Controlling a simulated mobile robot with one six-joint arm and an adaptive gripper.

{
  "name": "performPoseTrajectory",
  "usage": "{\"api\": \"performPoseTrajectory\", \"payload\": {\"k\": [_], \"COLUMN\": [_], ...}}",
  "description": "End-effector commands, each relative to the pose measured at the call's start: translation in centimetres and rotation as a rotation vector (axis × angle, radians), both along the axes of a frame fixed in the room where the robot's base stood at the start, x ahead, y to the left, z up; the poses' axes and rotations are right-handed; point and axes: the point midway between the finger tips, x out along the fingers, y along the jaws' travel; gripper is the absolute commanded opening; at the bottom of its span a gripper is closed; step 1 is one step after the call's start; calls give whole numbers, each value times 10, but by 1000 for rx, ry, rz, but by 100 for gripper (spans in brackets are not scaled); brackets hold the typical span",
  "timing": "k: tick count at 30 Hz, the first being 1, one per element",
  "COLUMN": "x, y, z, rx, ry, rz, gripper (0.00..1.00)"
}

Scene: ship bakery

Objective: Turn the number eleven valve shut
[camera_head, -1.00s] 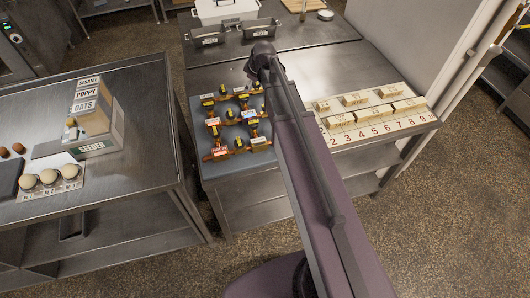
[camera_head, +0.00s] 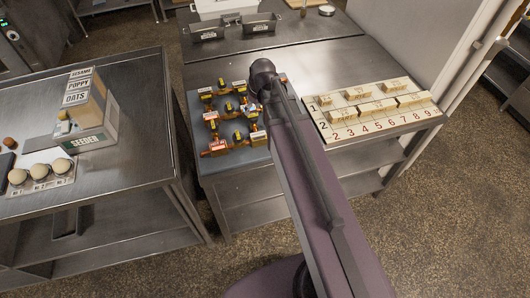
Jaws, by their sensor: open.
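The valve board (camera_head: 222,163) is a grey panel on the left front of the middle steel bench. It carries several brass valves with yellow-and-black handles, copper pipes and small labels. A red-labelled valve (camera_head: 217,147) sits at the front left and another valve (camera_head: 257,138) at the front right. The label numbers are too small to read, so I cannot tell which valve is number eleven. My gripper (camera_head: 246,102) is small and partly hidden by my arm, over the back right of the board. It is open; I cannot tell whether it touches a valve.
A numbered board (camera_head: 374,130) with pale blocks lies right of my arm. Dark tins (camera_head: 261,27) and a white container stand at the back. The left bench holds a seeder box (camera_head: 88,130) and dough balls (camera_head: 40,170). Bare steel lies behind the valve board.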

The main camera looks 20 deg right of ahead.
Motion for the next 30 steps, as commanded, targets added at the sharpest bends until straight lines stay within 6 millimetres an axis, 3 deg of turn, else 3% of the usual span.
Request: {"api": "performPoseTrajectory", "payload": {"k": [21,30], "x": [-91,-115], "y": [6,7], "z": [-51,-62], "rx": [-13,-27], "ry": [177,223], "rz": [-318,-416], "gripper": [92,92]}}
